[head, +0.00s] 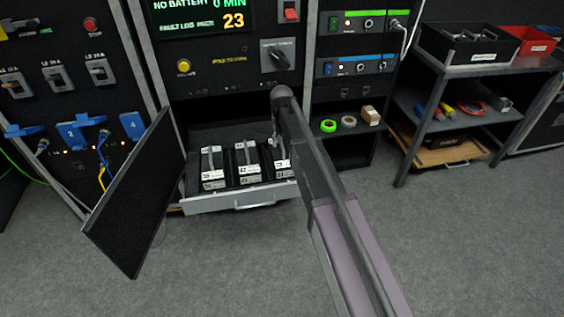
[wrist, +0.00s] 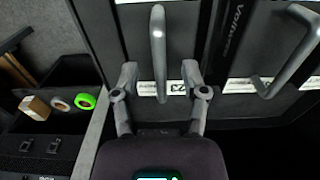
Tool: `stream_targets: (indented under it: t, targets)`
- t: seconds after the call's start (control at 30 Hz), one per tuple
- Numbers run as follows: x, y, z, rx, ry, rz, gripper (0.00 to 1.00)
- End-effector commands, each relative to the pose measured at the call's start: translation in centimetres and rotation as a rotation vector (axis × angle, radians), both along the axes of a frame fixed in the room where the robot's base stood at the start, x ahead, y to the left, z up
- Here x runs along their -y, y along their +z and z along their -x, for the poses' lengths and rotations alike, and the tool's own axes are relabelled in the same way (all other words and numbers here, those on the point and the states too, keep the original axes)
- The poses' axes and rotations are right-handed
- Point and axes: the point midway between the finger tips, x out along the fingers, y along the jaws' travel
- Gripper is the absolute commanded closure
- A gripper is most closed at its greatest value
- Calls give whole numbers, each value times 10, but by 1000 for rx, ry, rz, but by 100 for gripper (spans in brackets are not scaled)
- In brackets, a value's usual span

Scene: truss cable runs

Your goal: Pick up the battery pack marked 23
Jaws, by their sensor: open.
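Three battery packs with upright grey handles stand in the open drawer in the head view: a left pack (head: 212,168), a middle pack (head: 247,163) and a right pack (head: 283,165), partly hidden by my arm. Their white labels are too small to read surely. In the wrist view my gripper (wrist: 160,75) is open, its fingers on either side of the right pack's handle (wrist: 158,40), apart from it. That pack's label (wrist: 178,87) is upside down and partly covered; I cannot confirm 23. The middle pack's handle (wrist: 290,55) is to the right.
The drawer front (head: 240,199) is pulled out, with a black door (head: 130,195) swung open at its left. A display (head: 210,18) shows 23. Green tape (head: 328,126) and other rolls lie on a shelf at the right. A tool cart (head: 437,125) stands farther right.

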Motion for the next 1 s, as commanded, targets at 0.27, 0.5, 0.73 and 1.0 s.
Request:
stream_targets:
  t: [0.27,0.5,0.73,1.0]
  targets:
    - [0,-19,0,0,0,0,43]
    - [0,-20,0,0,0,0,43]
    - [0,-20,0,0,0,0,43]
    - [0,-20,0,0,0,0,61]
